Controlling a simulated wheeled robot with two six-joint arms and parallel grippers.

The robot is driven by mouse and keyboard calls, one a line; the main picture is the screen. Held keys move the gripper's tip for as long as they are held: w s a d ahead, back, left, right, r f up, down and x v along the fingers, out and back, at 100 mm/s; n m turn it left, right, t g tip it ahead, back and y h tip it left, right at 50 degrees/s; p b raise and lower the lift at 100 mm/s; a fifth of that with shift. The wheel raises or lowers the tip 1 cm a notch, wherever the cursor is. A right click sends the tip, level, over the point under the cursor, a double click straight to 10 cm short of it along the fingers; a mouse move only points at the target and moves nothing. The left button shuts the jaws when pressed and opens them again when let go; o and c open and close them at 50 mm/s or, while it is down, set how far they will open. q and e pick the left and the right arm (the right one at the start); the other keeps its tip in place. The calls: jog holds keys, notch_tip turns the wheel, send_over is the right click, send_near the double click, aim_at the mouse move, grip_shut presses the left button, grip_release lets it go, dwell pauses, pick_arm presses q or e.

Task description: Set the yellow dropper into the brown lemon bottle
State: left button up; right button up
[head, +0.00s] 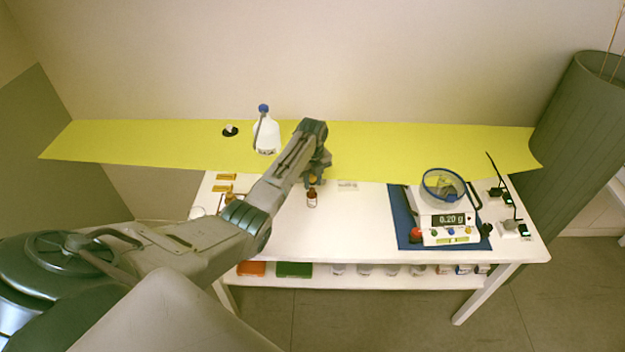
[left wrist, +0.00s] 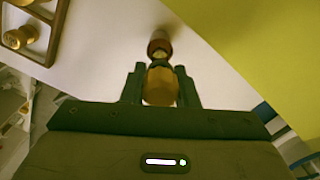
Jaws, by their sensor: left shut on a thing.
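My left gripper (head: 315,180) is shut on the yellow dropper (left wrist: 160,86), which sits between its two fingers in the left wrist view. The brown lemon bottle (head: 312,200) stands upright on the white table, right below the gripper in the head view. In the left wrist view the bottle (left wrist: 158,46) shows just past the dropper, in line with it. The dropper's glass tip and the bottle's mouth are hidden, so I cannot tell whether the tip is inside. My right gripper is not in view.
A wooden rack (left wrist: 38,40) with round golden tops is at the wrist view's upper left. Yellow labels (head: 224,188) lie left of my arm. A scale (head: 449,221) reading 0.20 g stands on a blue mat (head: 404,225) at right. A white jug (head: 266,136) stands behind. The table's front middle is clear.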

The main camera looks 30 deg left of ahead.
pick_arm(q)
jog(key=shift+f, duration=0.1)
jog(key=shift+f+b, duration=0.5)
jog(key=shift+f, duration=0.1)
jog(key=shift+f+b, duration=0.45)
jog(key=shift+f, duration=0.25)
jog(key=o, duration=0.7)
notch_tip(320, 180, up, 7)
jog(key=p, duration=0.7)
jog(key=shift+r, duration=0.1)
